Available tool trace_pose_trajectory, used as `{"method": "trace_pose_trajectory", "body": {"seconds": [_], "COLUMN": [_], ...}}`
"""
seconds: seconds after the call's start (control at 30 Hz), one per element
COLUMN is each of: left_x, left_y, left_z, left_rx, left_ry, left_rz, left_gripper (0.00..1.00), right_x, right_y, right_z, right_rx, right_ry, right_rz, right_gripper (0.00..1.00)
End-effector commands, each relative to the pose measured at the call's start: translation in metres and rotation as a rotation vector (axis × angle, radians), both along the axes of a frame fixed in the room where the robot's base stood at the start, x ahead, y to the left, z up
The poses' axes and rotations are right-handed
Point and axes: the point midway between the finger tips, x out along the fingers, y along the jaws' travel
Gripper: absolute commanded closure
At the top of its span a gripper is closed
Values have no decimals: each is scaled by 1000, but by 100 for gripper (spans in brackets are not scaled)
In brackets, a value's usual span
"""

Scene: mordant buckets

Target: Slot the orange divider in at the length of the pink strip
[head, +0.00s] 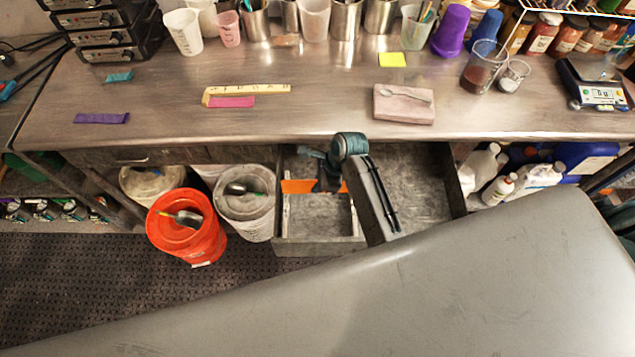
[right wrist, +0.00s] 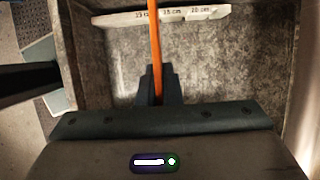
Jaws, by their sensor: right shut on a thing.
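The orange divider (head: 299,186) is a thin flat plate, held across the open grey drawer (head: 318,246). My right gripper (head: 329,182) is shut on it, over the drawer's left part. In the right wrist view the divider (right wrist: 156,45) stands edge-on between the fingers (right wrist: 158,92). Its end meets a pale marked rail (right wrist: 185,15) in the picture; I cannot tell whether it sits in a slot. The rail's labels include 15 cm and 20 cm. The pink strip (head: 232,102) lies on the bench against a wooden ruler (head: 262,90). My left gripper is not in view.
A purple strip (head: 101,118), a teal strip (head: 119,76) and a pinkish block with a spoon (head: 404,104) lie on the bench (head: 320,65). An orange bucket (head: 178,236) and a white bucket (head: 246,214) stand left of the drawer. Bottles (head: 500,187) stand right of it.

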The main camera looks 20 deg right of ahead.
Motion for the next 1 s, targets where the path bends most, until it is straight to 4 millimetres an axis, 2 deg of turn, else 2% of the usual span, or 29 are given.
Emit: {"method": "trace_pose_trajectory", "body": {"seconds": [0.23,0.73,1.0], "left_x": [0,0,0], "left_y": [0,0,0], "left_z": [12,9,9], "left_rx": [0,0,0], "left_ry": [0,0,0], "left_rz": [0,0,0], "left_gripper": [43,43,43], "right_x": [0,0,0], "right_y": [0,0,0], "right_z": [10,29,31], "right_rx": [0,1,0], "right_ry": [0,-2,0], "right_rz": [0,1,0], "right_gripper": [100,100,100]}}
